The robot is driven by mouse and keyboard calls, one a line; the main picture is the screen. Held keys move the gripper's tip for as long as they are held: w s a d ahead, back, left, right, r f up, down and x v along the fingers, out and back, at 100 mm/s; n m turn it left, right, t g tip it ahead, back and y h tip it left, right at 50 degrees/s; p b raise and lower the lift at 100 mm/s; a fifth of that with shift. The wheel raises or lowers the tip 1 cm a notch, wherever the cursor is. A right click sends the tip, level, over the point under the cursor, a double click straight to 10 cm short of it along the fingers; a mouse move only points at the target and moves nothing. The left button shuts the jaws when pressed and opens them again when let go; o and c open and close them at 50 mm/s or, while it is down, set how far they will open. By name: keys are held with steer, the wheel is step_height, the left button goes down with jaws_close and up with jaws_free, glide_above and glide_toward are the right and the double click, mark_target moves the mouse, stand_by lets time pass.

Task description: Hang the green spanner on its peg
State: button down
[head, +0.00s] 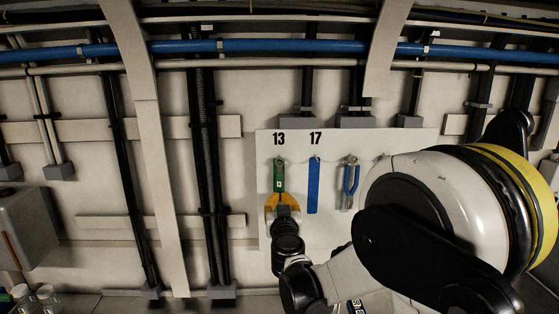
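The green spanner (279,178) is upright against the pale tool board (333,225), below the number 13. Its top end is at the peg (280,160); I cannot tell whether the peg passes through it. My gripper (282,195), with orange-yellow fingers, is at the spanner's lower end, coming from below. The fingers lie on both sides of that end, but the view is too small to show whether they press on it or stand apart. The lower tip of the spanner is hidden at the fingers.
A flat blue strip (314,187) is under the number 17, close right of the spanner. Blue-handled pliers (350,182) hang further right. My arm covers the board's lower right. A grey box (24,228) and glass jars (46,296) are at the far left.

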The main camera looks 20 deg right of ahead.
steer(key=shift+s, duration=0.1)
steer(key=s+a, duration=0.1)
steer(key=s, duration=0.6)
steer(key=shift+s+a+b, duration=0.3)
steer(key=shift+s+b, duration=0.1)
stand_by(0.4)
